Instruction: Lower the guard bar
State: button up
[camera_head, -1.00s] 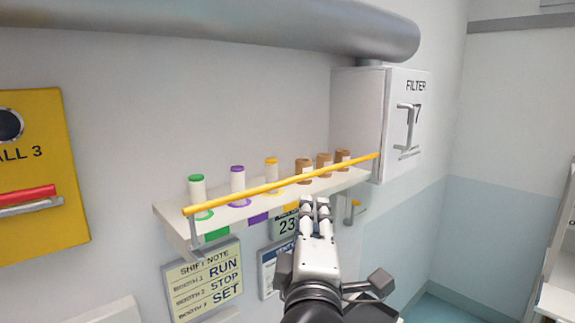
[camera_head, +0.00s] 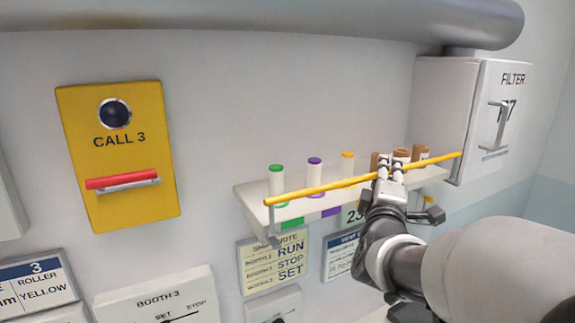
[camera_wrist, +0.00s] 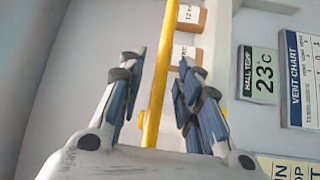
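The yellow guard bar (camera_head: 325,188) runs raised along the front of a white shelf (camera_head: 250,212), in front of several capped containers. My gripper (camera_head: 390,169) is at the right part of the bar, its fingertips overlapping it in the head view. In the wrist view the bar (camera_wrist: 172,75) passes lengthwise between the two fingers of my gripper (camera_wrist: 158,68). The fingers are apart, with gaps on both sides of the bar. I cannot tell how deep the bar lies between them.
Green (camera_head: 276,180), purple (camera_head: 314,176), yellow (camera_head: 347,167) and brown-capped containers stand on the shelf. A white FILTER cabinet (camera_head: 445,110) closes off the right end. A grey pipe (camera_head: 270,18) runs above. A yellow CALL 3 panel (camera_head: 118,205) with a red handle is left.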

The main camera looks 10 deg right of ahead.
jog(key=shift+w+d, duration=0.2)
jog(key=shift+w, duration=0.2)
grip_shut()
dwell(0.6)
